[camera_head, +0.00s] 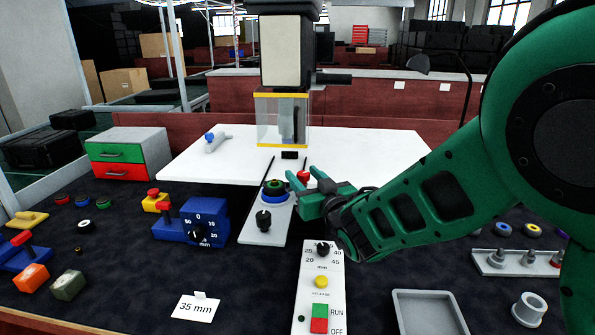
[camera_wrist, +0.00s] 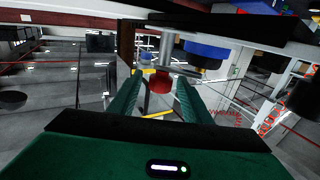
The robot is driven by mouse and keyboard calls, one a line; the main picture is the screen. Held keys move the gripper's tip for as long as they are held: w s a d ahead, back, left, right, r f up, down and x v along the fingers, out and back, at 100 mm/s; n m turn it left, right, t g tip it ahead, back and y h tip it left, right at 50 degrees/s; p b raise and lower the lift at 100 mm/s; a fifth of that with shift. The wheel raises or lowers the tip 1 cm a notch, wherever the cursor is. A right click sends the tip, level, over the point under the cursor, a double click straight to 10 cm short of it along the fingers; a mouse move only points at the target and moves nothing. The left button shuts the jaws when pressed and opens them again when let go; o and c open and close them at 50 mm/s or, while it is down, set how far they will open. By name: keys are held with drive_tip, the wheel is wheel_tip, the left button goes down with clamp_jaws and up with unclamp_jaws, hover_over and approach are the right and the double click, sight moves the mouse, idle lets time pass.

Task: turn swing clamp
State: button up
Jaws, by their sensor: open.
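A red knob (camera_head: 303,176) shows at my fingertips, beside a small fixture with a green and blue ring stack (camera_head: 275,188). I take the red knob to be the swing clamp's handle, but its arm is hard to make out. My gripper (camera_head: 308,187) is open, reaching in from the right at the fixture. In the wrist view a red knob (camera_wrist: 187,97) shows between the two green fingers (camera_wrist: 158,85), nearer the right one. A grey post (camera_wrist: 167,48) and a blue disc (camera_wrist: 205,50) are beyond it. Contact with the fingers cannot be told.
A panel (camera_head: 311,275) with a dial and green and red buttons stands nearer. A blue gauge block (camera_head: 208,220) is left, a grey tray (camera_head: 428,294) front right. A clear-windowed machine head (camera_head: 281,120) stands behind.

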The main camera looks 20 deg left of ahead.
sight(300, 172)
drive_tip(key=shift+x, duration=2.25)
drive_tip(key=c, duration=1)
drive_tip(key=shift+s+a, duration=0.1)
drive_tip(key=shift+a, duration=0.1)
drive_tip(key=shift+c, duration=0.2)
drive_tip(key=shift+d, duration=0.15)
